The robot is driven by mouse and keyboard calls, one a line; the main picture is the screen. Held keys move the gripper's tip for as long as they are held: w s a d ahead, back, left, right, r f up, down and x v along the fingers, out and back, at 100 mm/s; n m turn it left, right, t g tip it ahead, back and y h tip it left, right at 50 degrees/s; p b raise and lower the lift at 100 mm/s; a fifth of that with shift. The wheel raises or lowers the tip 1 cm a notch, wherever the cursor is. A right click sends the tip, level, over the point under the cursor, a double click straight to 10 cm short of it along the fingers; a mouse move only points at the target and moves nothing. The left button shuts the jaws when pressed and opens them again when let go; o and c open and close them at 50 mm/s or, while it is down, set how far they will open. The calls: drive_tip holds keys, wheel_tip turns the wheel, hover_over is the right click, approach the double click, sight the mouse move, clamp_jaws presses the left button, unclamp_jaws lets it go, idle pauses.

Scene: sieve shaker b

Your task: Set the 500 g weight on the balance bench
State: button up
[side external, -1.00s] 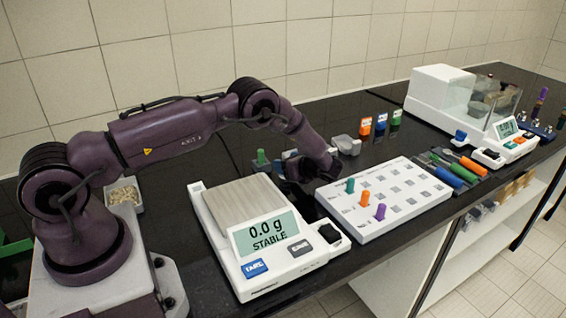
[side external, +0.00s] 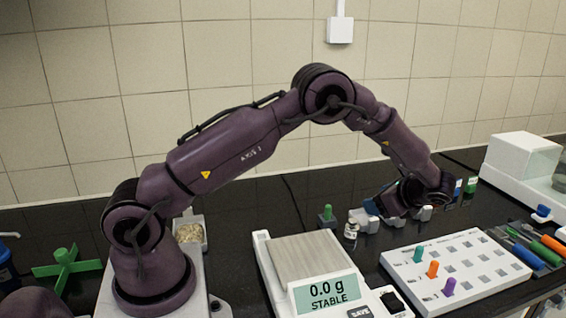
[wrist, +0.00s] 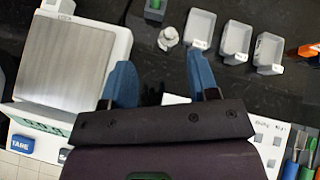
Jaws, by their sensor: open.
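A small pale, metallic-looking knobbed piece (wrist: 168,38) stands on the black bench in the wrist view, and it also shows in the side view (side external: 351,232). It looks like the weight, but I cannot read its marking. The balance (side external: 335,297) stands to its left in the side view, with an empty metal pan (side external: 305,255) and a display reading 0.0 g STABLE. The pan also shows in the wrist view (wrist: 68,55). My gripper (wrist: 160,72) has its blue fingers apart with nothing between them. In the wrist view the knobbed piece lies beyond the fingertips, apart from them.
Grey bins (wrist: 235,40) stand right of the knobbed piece. A green-topped peg (side external: 327,214) stands behind the balance. A white slotted board (side external: 455,270) with three coloured pegs lies to the right, with coloured-handled tools (side external: 535,245) beyond it.

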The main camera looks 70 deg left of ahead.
drive_tip(key=s+d+r+n+t+h, duration=0.1)
drive_tip(key=s+d+r+n+h, duration=0.15)
drive_tip(key=s+r, duration=0.45)
drive_tip(key=s+d+r+n+t+h, duration=0.1)
drive_tip(key=s+d+r+n+h, duration=0.2)
drive_tip(key=r, duration=0.5)
drive_tip(key=s+d+r+n+t+h, duration=0.2)
drive_tip(key=s+n, duration=0.1)
drive_tip(key=s, duration=0.5)
drive_tip(key=s+d+r+n+t+h, duration=0.2)
drive_tip(key=s+d+n+t+h, duration=0.1)
drive_tip(key=s, duration=0.6)
drive_tip(key=shift+d+n, duration=0.3)
drive_tip(key=shift+n, duration=0.15)
drive_tip(key=shift+s+d+f+t, duration=0.15)
drive_tip(key=shift+s+d+t, duration=0.05)
drive_tip(key=shift+s+t, duration=0.15)
